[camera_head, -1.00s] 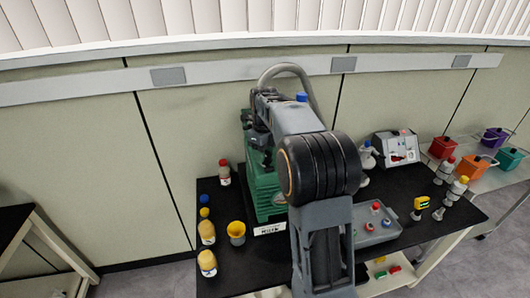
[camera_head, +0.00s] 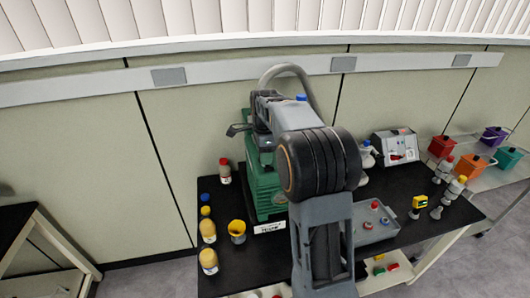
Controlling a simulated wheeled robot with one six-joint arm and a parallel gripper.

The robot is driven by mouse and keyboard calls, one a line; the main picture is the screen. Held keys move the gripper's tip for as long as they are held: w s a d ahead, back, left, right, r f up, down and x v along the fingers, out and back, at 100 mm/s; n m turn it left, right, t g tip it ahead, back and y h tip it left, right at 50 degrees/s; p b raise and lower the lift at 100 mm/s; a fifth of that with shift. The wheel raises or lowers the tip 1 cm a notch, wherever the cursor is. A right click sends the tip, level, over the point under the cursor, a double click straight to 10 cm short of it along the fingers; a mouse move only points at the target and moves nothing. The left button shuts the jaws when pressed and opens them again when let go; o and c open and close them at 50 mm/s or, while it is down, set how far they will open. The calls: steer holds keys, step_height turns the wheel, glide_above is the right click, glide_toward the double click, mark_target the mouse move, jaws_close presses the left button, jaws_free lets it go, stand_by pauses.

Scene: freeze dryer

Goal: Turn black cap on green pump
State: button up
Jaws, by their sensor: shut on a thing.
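The green pump (camera_head: 265,190) stands on the black table top, behind and left of my arm. A grey hose curves up behind it. My arm reaches over the pump from the front and hides its upper right part. My gripper (camera_head: 260,141) is at the top left of the pump, pointing down, and is shut on the black cap. The cap itself is hidden or cannot be told apart from the dark gripper parts. The fingertips are too small to make out.
Several bottles and a yellow cup (camera_head: 237,231) stand left of the pump. A grey tray (camera_head: 375,233) with coloured knobs, a white device (camera_head: 394,146) and more bottles are on the right. A label plate (camera_head: 269,227) lies in front of the pump. The wall is close behind.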

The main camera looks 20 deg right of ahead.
steer(key=n, duration=0.4)
steer(key=shift+s+n, duration=0.1)
steer(key=shift+n, duration=0.2)
steer(key=n, duration=0.3)
steer(key=shift+n+p, duration=0.35)
steer(key=shift+n, duration=0.05)
steer(key=n, duration=0.4)
steer(key=shift+s, duration=0.1)
steer(key=n, duration=0.4)
steer(key=shift+d+f, duration=0.1)
steer(key=n, duration=0.4)
steer(key=shift+n, duration=0.3)
steer(key=n, duration=0.3)
steer(key=shift+d+n+p, duration=0.1)
steer(key=shift+n+p, duration=0.2)
steer(key=shift+p, duration=0.05)
steer(key=n, duration=0.4)
steer(key=shift+d+n, duration=0.1)
steer(key=shift+n, duration=2.4)
